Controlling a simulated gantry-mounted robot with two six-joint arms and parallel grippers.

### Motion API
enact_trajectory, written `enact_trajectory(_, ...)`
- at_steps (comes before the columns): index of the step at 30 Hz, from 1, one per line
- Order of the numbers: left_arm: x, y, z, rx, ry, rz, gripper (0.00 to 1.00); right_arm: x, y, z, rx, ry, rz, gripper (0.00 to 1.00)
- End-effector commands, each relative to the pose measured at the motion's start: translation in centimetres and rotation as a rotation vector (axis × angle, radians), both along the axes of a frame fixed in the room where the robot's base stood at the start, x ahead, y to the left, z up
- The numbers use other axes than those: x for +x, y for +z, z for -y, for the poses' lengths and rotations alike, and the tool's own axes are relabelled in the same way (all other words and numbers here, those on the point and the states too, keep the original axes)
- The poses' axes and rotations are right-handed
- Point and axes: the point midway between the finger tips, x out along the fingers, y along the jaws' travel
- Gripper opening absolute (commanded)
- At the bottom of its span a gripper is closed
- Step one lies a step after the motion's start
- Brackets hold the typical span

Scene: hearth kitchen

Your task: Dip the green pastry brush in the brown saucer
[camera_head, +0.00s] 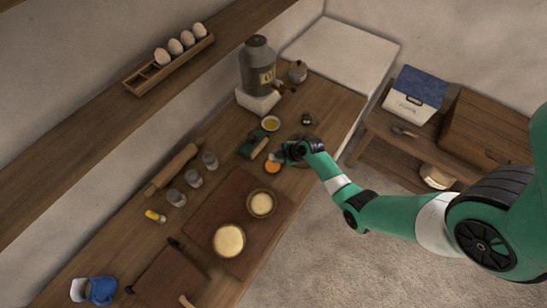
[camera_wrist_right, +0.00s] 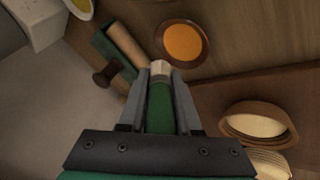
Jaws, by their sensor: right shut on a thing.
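The brown saucer (camera_wrist_right: 205,41) holds orange liquid and lies on the counter; it also shows in the head view (camera_head: 272,168), just left of my right gripper (camera_head: 284,155). In the wrist view my right gripper (camera_wrist_right: 160,72) is shut on the green pastry brush (camera_wrist_right: 160,108). The brush's pale bristle tip points toward the saucer and appears just short of its near rim. I cannot tell its height above the counter. In the head view the brush is mostly hidden by the gripper. My left gripper is in neither view.
A green holder (camera_head: 246,150) with a wooden piece lies left of the gripper. A bowl of yellow liquid (camera_head: 271,124) stands behind. A brown board (camera_head: 225,190) carries two dough bowls in front. Glass jars (camera_head: 194,178) and a rolling pin (camera_head: 172,169) lie left.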

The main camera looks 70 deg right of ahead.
Motion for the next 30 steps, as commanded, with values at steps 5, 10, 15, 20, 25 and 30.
enact_trajectory(5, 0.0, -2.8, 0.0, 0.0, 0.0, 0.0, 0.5, 0.0, -2.8, 0.0, 0.0, 0.0, 0.0, 0.0)
enact_trajectory(10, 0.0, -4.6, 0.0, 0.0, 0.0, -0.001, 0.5, 0.0, -4.6, 0.0, 0.0, 0.0, 0.0, 0.0)
enact_trajectory(15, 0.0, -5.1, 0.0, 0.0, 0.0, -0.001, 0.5, 0.0, -5.0, 0.0, 0.0, 0.0, 0.0, 0.0)
enact_trajectory(20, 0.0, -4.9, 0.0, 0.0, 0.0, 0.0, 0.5, 0.0, -4.9, 0.0, 0.0, 0.0, 0.0, 0.0)
enact_trajectory(25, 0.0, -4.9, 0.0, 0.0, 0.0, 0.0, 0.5, 0.0, -4.9, 0.0, 0.0, 0.0, 0.0, 0.0)
enact_trajectory(30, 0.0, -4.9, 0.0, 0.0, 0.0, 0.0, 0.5, 0.0, -4.9, 0.0, 0.0, 0.0, 0.0, 0.0)
